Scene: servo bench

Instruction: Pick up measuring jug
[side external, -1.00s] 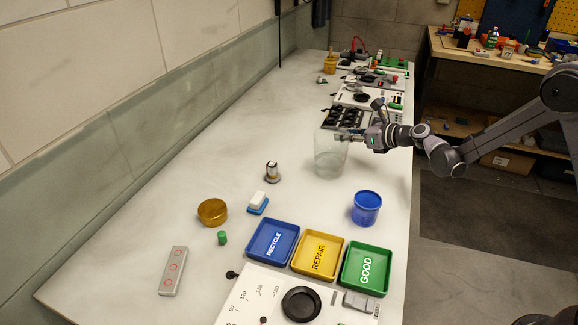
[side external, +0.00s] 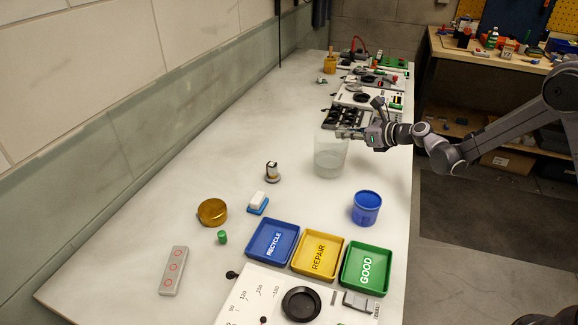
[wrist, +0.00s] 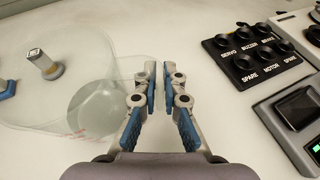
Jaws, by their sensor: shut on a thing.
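The measuring jug (side external: 330,161) is a clear, see-through vessel. It looks upright at the bench's right side, and I cannot tell whether its base touches the bench. In the wrist view the jug (wrist: 62,112) fills the left side, with its round base seen through the wall. My gripper (side external: 346,134) comes in from the right at the jug's upper edge. In the wrist view my gripper's two blue-padded fingers (wrist: 160,75) are close together, shut on the jug at its right side. The exact part gripped is hard to see because it is transparent.
A panel of black knobs (wrist: 250,55) lies to the right of my fingers. A blue cup (side external: 367,209) and blue, yellow and green trays (side external: 318,275) stand nearer the camera. A small metal-and-dark part (side external: 272,172) stands left of the jug.

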